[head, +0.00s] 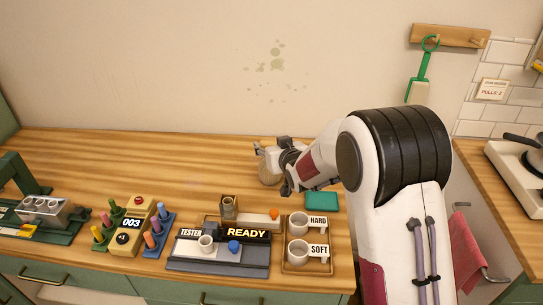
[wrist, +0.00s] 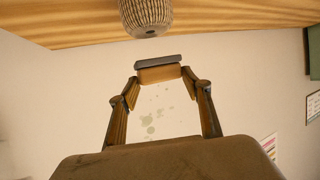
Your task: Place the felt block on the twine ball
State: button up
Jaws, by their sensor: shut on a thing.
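The felt block (wrist: 158,61), a grey layer on a tan one, sits between the two fingers of my gripper (wrist: 159,75) in the wrist view. My gripper is shut on it. The twine ball (wrist: 147,14) is a ribbed, pale-brown round thing at the top edge of the wrist view, partly cut off and apart from the block. In the head view, the ball (head: 268,173) stands toward the back of the table, just under my gripper (head: 268,152), which partly hides it. The block is too small there to make out clearly.
A teal pad (head: 321,201) lies right of my gripper. The back left of the table is clear.

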jog(key=shift+f, duration=0.1)
jog(key=shift+f, duration=1.85)
jog(key=shift+f, duration=0.1)
jog(key=o, duration=1.1)
jog(key=shift+s, duration=0.1)
jog(key=shift+v, duration=0.9)
jog(key=v, duration=1)
